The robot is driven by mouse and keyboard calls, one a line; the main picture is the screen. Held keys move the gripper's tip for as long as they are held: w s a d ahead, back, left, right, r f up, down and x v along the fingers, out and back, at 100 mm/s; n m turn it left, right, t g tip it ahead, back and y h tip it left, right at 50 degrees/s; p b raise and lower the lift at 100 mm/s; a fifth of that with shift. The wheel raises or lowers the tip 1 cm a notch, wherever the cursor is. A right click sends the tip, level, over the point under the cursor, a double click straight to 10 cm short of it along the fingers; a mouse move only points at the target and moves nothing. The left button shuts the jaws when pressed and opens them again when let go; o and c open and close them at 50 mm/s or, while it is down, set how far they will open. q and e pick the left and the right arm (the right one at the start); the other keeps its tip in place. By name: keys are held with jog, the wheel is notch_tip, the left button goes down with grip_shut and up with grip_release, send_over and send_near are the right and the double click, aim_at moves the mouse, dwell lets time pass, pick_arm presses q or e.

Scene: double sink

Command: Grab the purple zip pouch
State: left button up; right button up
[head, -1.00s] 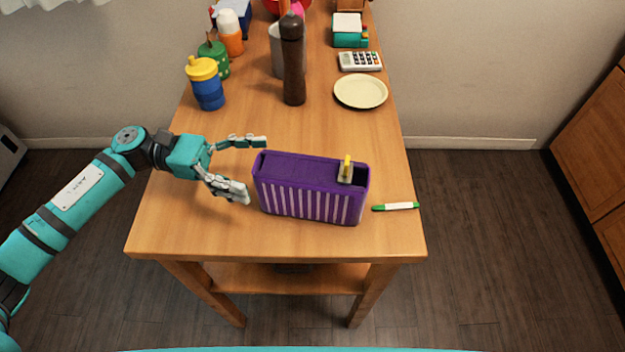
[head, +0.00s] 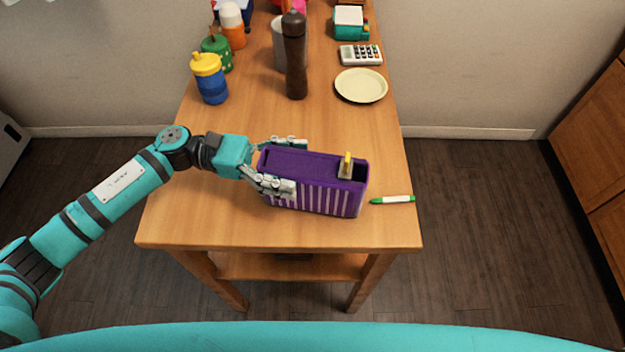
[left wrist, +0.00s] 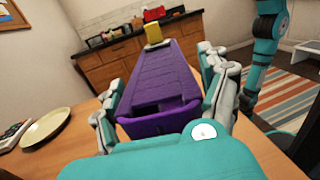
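The purple zip pouch (head: 315,168) with white stripes stands upright on the wooden table near its front, with a yellow-topped item (head: 346,165) sticking out of its right end. My left gripper (head: 296,166) is open around the pouch's left end, one finger along the far side and one along the striped near side. In the left wrist view the pouch (left wrist: 158,80) lies between the two fingers (left wrist: 165,108); whether both touch it I cannot tell. My right gripper does not show.
A green and white marker (head: 393,199) lies right of the pouch. A cream plate (head: 361,86), calculator (head: 360,55), brown pepper mill (head: 295,55) and blue cup with yellow lid (head: 209,78) stand farther back. The table (head: 215,215) is clear in front.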

pick_arm(q)
jog(key=c, duration=0.9)
